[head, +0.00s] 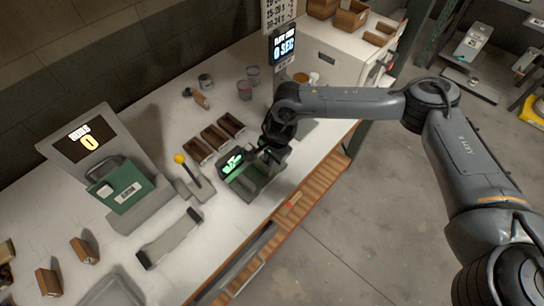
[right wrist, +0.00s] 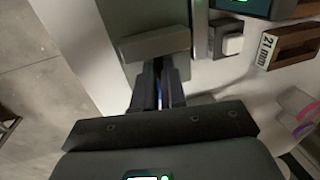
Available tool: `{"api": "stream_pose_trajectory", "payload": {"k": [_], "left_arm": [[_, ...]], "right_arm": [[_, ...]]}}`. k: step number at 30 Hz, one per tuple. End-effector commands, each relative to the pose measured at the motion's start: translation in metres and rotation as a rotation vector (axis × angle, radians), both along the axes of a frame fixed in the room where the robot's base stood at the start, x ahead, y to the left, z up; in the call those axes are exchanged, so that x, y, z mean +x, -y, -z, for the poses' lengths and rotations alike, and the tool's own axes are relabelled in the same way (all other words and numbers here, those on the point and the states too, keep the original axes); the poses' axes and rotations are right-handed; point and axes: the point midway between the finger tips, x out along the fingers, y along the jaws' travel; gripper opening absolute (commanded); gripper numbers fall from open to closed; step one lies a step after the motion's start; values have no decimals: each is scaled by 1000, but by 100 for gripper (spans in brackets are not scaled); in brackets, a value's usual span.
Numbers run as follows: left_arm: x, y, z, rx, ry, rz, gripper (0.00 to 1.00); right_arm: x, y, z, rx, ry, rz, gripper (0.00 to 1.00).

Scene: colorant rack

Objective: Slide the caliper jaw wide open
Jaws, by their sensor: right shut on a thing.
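The caliper (head: 262,186) is a grey-green device with a lit green display (head: 233,162), on the bench near its front edge. My right gripper (head: 268,152) is over its right end and partly hides it. The jaw's opening is not clear. My left gripper is not in view.
Wooden trays (head: 222,131) stand behind the caliper; one reads 21 mm (right wrist: 290,45). A yellow-knobbed lever (head: 180,159) and a green box (head: 122,187) are at left. Pots (head: 245,90) stand behind. The bench front edge is close, with open floor (head: 350,220) beyond.

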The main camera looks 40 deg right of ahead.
Motion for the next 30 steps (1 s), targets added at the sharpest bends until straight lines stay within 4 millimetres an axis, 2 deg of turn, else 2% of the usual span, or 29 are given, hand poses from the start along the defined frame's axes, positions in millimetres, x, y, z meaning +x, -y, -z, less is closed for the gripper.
{"api": "stream_pose_trajectory", "payload": {"k": [1,5,6,11,22,26,30], "left_arm": [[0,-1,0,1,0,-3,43],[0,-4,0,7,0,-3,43],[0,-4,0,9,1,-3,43],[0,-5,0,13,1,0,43],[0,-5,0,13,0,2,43],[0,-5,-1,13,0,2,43],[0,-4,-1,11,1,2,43]], "right_arm": [[1,7,0,-12,1,11,0],[1,7,0,-13,1,12,0],[1,7,1,-13,1,12,14],[0,7,1,-11,1,10,37],[0,5,-3,-8,1,8,37],[-2,5,-16,-6,3,6,37],[-6,6,-38,-6,4,7,37]]}}
